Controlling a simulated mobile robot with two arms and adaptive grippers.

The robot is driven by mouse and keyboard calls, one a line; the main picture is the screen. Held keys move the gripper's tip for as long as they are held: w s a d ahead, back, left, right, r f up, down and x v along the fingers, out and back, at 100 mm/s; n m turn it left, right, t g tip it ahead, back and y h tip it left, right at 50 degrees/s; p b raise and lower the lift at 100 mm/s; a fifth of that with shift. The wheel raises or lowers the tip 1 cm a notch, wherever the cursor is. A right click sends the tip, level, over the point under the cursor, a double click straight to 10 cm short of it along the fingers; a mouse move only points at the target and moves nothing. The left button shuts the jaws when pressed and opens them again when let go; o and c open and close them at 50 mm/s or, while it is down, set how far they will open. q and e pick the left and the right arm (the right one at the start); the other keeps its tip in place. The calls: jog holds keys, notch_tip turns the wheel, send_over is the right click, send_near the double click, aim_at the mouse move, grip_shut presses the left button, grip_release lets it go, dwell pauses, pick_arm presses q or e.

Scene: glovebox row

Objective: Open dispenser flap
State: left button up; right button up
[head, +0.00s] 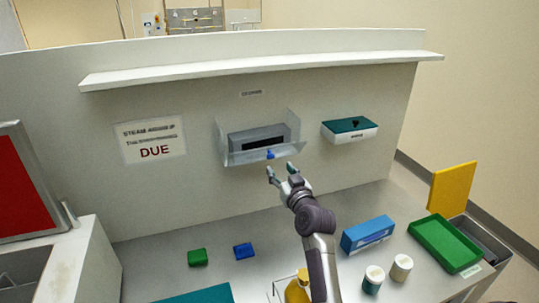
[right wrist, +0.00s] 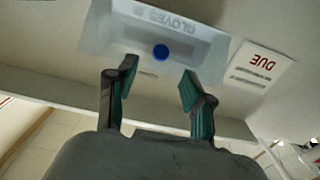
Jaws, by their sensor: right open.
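The dispenser (head: 240,141) is a grey box with a dark slot, fixed to the white back panel. A clear flap (head: 240,157) with a round blue knob (head: 270,154) is at its front; I cannot tell for sure how far the flap stands open. In the right wrist view the translucent flap (right wrist: 125,35) carries upside-down GLOVES lettering, and the blue knob (right wrist: 161,52) shows ahead, between the fingers in the picture. My right gripper (head: 280,172) is open and empty, just below the knob and apart from it; its spread fingers also show in the wrist view (right wrist: 158,82). My left gripper is out of view.
A teal-topped box (head: 350,134) is on the panel right of the dispenser; a DUE sign (head: 152,140) is left. A shelf (head: 260,68) runs above. Below are a blue box (head: 368,236), a green tray (head: 446,243), jars, a yellow bottle (head: 297,290) and small green and blue blocks.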

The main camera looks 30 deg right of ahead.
aim_at(272, 158)
jog(key=p+x, duration=0.1)
jog(key=x, duration=0.5)
jog(key=shift+w+a+r, duration=0.1)
jog(key=shift+r, duration=0.05)
jog(key=shift+w+d, duration=0.2)
jog(key=shift+w, duration=0.45)
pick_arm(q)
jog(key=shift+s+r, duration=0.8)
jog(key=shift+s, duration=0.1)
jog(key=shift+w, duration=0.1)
pick_arm(e)
jog(key=shift+c, duration=0.4)
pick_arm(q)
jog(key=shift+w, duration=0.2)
pick_arm(e)
grip_shut()
